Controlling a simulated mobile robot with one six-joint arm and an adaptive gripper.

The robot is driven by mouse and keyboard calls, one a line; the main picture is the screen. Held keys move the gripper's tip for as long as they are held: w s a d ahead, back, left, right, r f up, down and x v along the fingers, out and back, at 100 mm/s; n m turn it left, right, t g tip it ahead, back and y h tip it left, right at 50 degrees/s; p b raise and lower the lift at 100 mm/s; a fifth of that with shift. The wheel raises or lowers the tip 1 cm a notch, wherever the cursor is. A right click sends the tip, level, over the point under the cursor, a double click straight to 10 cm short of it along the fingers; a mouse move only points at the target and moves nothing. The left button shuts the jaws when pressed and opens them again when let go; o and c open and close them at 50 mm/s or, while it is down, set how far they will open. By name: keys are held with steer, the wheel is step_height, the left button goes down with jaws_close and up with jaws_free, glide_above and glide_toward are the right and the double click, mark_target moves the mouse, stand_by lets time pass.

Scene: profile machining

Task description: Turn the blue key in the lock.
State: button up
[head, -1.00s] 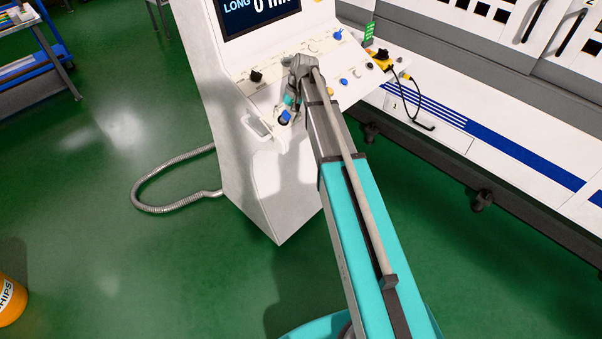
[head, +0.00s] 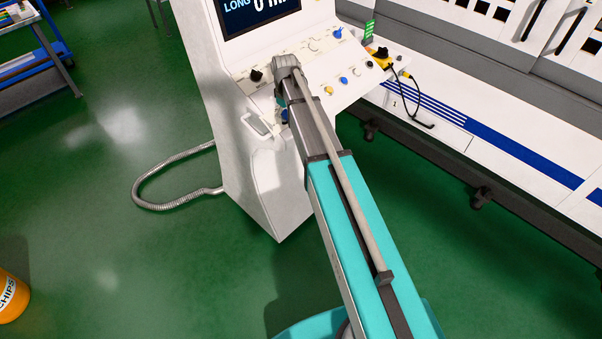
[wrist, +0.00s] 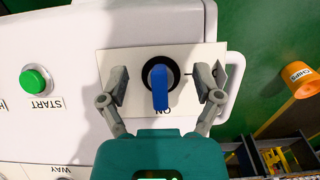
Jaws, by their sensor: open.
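The blue key (wrist: 160,88) stands in a round black lock (wrist: 148,70) on a white plate (wrist: 190,52) in the wrist view. The word ON, upside down in this view, is partly hidden behind the key's lower end. My gripper (wrist: 165,84) is open, with one finger on the left of the key and one on the right, both apart from it. In the head view my arm hides most of the gripper, and only a bit of blue (head: 284,115) shows beside it.
A green START button (wrist: 35,80) sits left of the lock. A white handle (wrist: 234,88) runs along the panel's right edge. Other knobs, such as a black one (head: 256,75), are on the sloped console (head: 318,75). An orange CHIPS bin (head: 12,296) stands on the floor.

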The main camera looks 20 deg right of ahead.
steer(key=shift+r+p, duration=7.05)
steer(key=shift+r, duration=0.05)
steer(key=s+a+f+m+b, duration=0.1)
steer(key=s+f+m+b, duration=0.1)
steer(key=s+f+b, duration=0.6)
steer(key=s+f+m+b, duration=0.3)
steer(key=s+f+b, duration=0.5)
steer(key=s, duration=0.7)
steer(key=shift+s+a+f+m+b, duration=0.3)
steer(key=shift+a+f+b, duration=0.05)
steer(key=shift+a, duration=0.05)
steer(key=shift+s+f+b, duration=0.4)
steer(key=shift+s, duration=0.2)
